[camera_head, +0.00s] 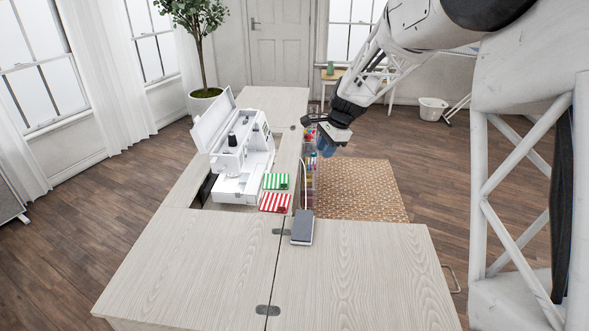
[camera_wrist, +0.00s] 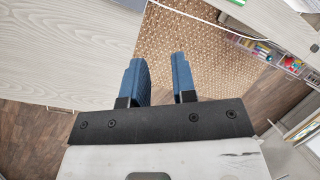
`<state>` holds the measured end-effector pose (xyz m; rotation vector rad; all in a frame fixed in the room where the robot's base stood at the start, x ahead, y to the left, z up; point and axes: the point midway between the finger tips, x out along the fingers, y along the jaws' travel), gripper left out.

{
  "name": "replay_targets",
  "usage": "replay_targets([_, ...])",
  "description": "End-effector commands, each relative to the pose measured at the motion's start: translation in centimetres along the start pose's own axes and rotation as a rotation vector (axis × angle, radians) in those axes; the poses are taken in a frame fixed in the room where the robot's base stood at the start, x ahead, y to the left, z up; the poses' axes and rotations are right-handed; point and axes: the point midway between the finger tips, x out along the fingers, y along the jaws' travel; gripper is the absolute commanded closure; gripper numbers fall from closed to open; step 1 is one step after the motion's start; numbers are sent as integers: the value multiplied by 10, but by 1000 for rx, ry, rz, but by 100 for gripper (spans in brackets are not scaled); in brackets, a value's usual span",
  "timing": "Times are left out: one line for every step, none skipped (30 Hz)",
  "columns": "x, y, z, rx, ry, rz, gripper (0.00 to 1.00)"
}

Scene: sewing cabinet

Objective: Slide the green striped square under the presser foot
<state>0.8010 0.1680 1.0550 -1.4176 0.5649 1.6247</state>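The green striped square (camera_head: 276,181) lies flat in the head view, just right of the white sewing machine (camera_head: 240,160). A red striped square (camera_head: 274,202) lies directly in front of it. The machine stands in the cabinet opening with its lid raised; the presser foot is too small to make out. My gripper (camera_head: 328,146) is up and to the right of the squares, beyond the cabinet's right edge. In the wrist view its two blue fingers (camera_wrist: 160,75) are apart with nothing between them. Neither square shows in the wrist view.
A dark box-like thing (camera_head: 302,227) lies on the cabinet top (camera_head: 200,255), with a white cable rising from it. Shelves with colourful items (camera_head: 310,165) stand along the right side. The front cabinet top is otherwise clear. A woven rug (camera_head: 365,190) covers the floor.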

Motion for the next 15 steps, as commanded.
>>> replay_targets([12, -10, -4, 23, -9, 3, 74])
replay_targets([18, -16, -6, 38, -14, 3, 74])
replay_targets([27, -23, -8, 59, -20, 3, 74])
replay_targets([33, -29, -10, 74, -25, 4, 74])
replay_targets([40, -34, -12, 88, -30, 5, 74])
replay_targets([48, -42, -14, 109, -36, 5, 74])
replay_targets([54, -47, -15, 123, -41, 6, 74])
replay_targets([61, -52, -17, 139, -46, 6, 74])
replay_targets([69, -59, -18, 159, -52, 7, 74])
replay_targets([77, -64, -20, 174, -57, 8, 74])
replay_targets([83, -70, -22, 189, -61, 8, 74])
replay_targets([93, -76, -24, 210, -68, 10, 74])
replay_targets([99, -81, -25, 225, -72, 11, 74])
replay_targets([106, -86, -27, 240, -77, 12, 74])
replay_targets([117, -91, -29, 261, -83, 14, 74])
